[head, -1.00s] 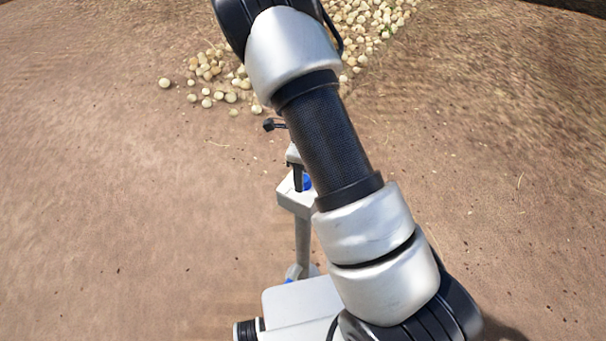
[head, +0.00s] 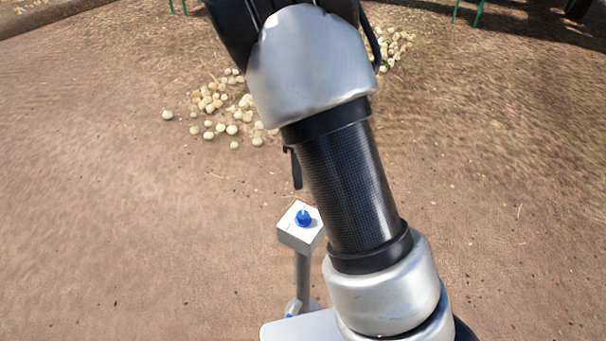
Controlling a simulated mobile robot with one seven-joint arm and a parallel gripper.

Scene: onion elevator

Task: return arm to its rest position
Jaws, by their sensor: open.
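My arm crosses the head view from the lower right up to the top middle, in silver and black segments. Of my gripper (head: 294,168), only a narrow dark part seems to show, at the left edge of the arm's black tube. The rest of it is hidden behind the arm. It is open, and I see nothing held in it.
A heap of pale round onions (head: 232,116) lies on the brown dirt ground (head: 110,230) behind the arm, which hides part of it. Thin green legs (head: 478,12) stand at the top edge, near a shaded strip. The ground to the left and right is clear.

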